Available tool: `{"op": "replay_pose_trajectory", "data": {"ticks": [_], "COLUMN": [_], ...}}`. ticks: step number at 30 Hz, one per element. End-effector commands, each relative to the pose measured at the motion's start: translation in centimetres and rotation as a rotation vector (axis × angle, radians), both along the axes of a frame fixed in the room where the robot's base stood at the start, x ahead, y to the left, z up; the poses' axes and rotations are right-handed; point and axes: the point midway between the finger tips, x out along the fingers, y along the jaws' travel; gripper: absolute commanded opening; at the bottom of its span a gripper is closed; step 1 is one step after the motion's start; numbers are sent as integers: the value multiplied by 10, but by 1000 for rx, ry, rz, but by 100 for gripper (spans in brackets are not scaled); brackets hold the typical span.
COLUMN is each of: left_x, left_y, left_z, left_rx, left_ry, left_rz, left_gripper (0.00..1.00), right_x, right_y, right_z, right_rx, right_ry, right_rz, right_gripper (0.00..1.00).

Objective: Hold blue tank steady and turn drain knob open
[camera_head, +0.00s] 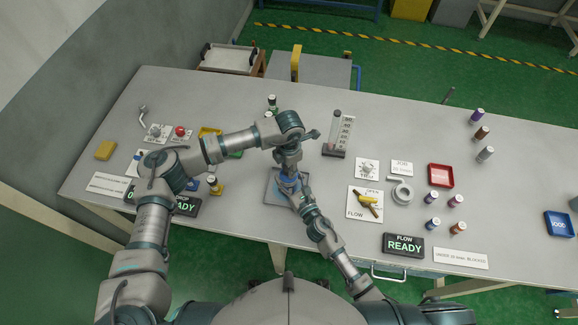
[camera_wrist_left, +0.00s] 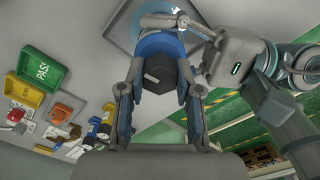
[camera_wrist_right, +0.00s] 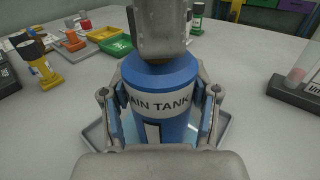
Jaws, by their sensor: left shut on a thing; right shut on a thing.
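The blue tank (camera_wrist_right: 160,82) stands upright on a square grey tray (camera_head: 272,197); its white band reads "...AIN TANK". My right gripper (camera_wrist_right: 160,112) is shut around the tank's side. My left gripper (camera_wrist_left: 160,70) comes from above and is shut on the dark faceted knob (camera_wrist_left: 160,73) on top of the tank. In the right wrist view the left gripper hides the knob. In the head view both grippers largely cover the tank (camera_head: 289,183).
To the right are a gauge stand (camera_head: 335,140), a FLOW panel with a yellow handle (camera_head: 370,205), a lit FLOW READY sign (camera_head: 403,245) and several small bottles. A red tray (camera_head: 440,175) lies beyond. Colored trays and a yellow-based bottle (camera_wrist_right: 38,62) are on the left.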

Motion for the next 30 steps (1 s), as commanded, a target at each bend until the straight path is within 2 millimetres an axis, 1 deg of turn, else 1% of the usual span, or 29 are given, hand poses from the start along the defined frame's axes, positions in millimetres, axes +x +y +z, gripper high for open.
{"op": "replay_pose_trajectory", "data": {"ticks": [1,16,17,18,19,27,30], "left_x": [1,1,1,1,1,0,0], "left_y": [-2,-3,-3,-3,-2,-1,-1], "left_z": [1,1,1,1,1,0,4], "left_rx": [-8,-8,-8,-9,-8,-3,-3], "left_ry": [-6,-6,-6,-5,-5,-2,-3], "left_rz": [8,22,22,21,22,22,22], "left_gripper": [0,0,41,51,58,59,59], "right_x": [-3,-3,-3,-3,-3,-1,-1], "right_y": [5,5,5,5,4,1,1], "right_z": [-1,-1,-1,-1,-1,-1,-1], "right_rx": [4,4,4,4,3,1,1], "right_ry": [2,2,2,2,3,3,3], "right_rz": [11,12,12,11,10,4,2], "right_gripper": [5,5,5,5,5,5,5]}}
